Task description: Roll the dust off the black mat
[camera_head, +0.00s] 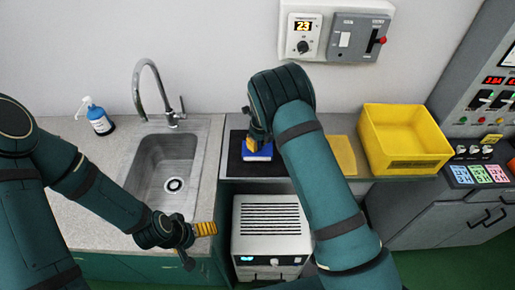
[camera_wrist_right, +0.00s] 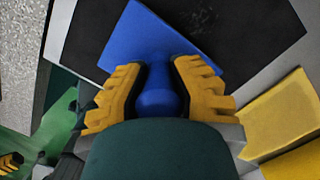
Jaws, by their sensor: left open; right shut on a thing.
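The black mat (camera_head: 234,168) lies on the counter right of the sink, and it fills much of the upper right wrist view (camera_wrist_right: 262,38). Faint grey specks, likely dust, show on it near the top of that view. My right gripper (camera_head: 257,143) is shut on the rounded handle of a blue tool (camera_wrist_right: 157,88). The tool's wide blue part is over the mat, and I cannot tell whether it touches. It also shows in the head view (camera_head: 258,154). My left gripper (camera_head: 203,235) is open and empty by the front edge of the sink counter.
A yellow bin (camera_head: 405,140) stands right of a flat yellow pad (camera_head: 343,155). The sink (camera_head: 165,170) with its tall faucet (camera_head: 140,85) and a blue bottle (camera_head: 99,119) are on the left. A vented white box (camera_head: 272,225) sits below the mat. Control panels are at right.

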